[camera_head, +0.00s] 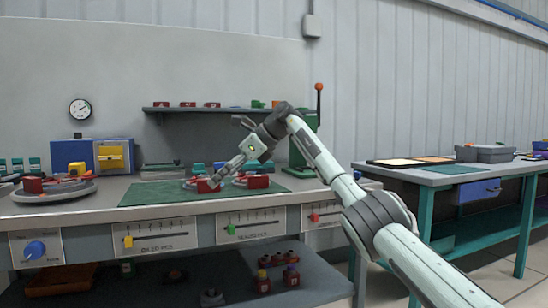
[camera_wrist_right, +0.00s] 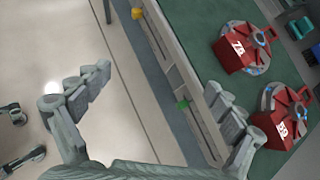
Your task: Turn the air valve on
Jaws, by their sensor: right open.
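No part is clearly marked as the air valve in these frames. A yellow handle (camera_head: 110,157) is on a blue box (camera_head: 72,153) at the back left of the bench, below a round gauge (camera_head: 80,108) on the wall. My right gripper (camera_head: 228,172) is over the green mat, well to the right of both. In the right wrist view its fingers (camera_wrist_right: 158,85) are spread with nothing between them. My left gripper is not in view.
Red blocks on round grey bases, one base here (camera_wrist_right: 258,68), stand on the green mat (camera_head: 160,194). Yellow (camera_head: 128,241), green (camera_head: 231,229) and red (camera_head: 314,217) sliders line the bench front. A green post (camera_head: 303,150) with a red-topped lever stands behind. A teal-legged table (camera_head: 450,178) is at right.

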